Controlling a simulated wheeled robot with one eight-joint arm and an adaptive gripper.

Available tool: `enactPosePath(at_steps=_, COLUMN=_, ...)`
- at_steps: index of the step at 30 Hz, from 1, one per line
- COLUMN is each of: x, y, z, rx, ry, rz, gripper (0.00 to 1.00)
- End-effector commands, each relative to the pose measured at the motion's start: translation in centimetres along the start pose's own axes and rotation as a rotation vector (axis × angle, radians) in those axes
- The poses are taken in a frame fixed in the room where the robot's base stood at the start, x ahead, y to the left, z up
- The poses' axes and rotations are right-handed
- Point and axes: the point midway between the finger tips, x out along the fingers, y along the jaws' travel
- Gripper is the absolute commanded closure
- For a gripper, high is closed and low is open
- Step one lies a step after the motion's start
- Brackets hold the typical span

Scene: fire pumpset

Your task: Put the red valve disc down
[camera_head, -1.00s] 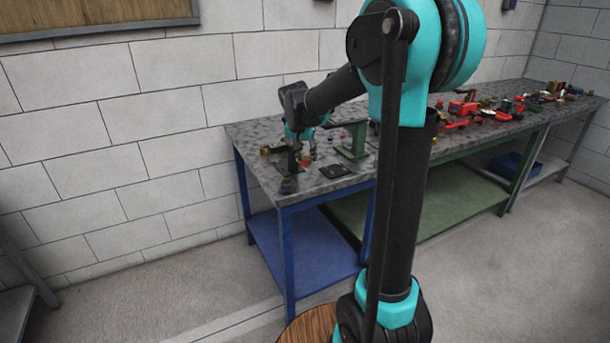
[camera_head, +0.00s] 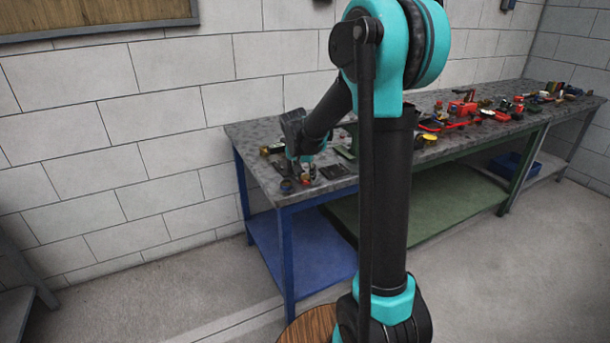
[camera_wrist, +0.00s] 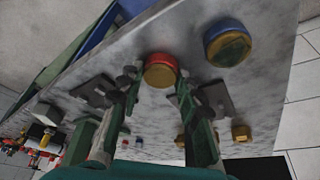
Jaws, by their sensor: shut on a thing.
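The red valve disc (camera_wrist: 160,70), red-rimmed with a brassy face, sits between my two fingertips in the wrist view. My gripper (camera_wrist: 157,82) is shut on it, with one finger on each side. In the head view the gripper (camera_head: 305,172) is low over the near left end of the workbench (camera_head: 262,180). I cannot tell whether the disc touches the bench top.
A blue-rimmed brassy disc (camera_wrist: 228,43) lies close to the red one, near the bench edge. A small brass piece (camera_wrist: 241,133) and dark flat plates are nearby. A dark square plate (camera_head: 334,171) lies to the right. Several red parts (camera_head: 462,108) crowd the far bench.

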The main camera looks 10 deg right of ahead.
Motion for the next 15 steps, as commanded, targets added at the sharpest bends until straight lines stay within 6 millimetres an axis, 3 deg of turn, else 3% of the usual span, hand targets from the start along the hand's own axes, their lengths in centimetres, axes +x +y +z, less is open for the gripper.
enactPosePath(at_steps=1, x=0.03, y=-0.01, z=0.00, rx=0.000, ry=0.000, rz=0.000, gripper=0.62)
enactPosePath(at_steps=5, x=0.02, y=0.00, z=0.00, rx=0.000, ry=0.000, rz=0.000, gripper=0.46)
enactPosePath(at_steps=15, x=-0.16, y=0.00, z=-0.06, rx=0.000, ry=0.000, rz=0.000, gripper=0.45)
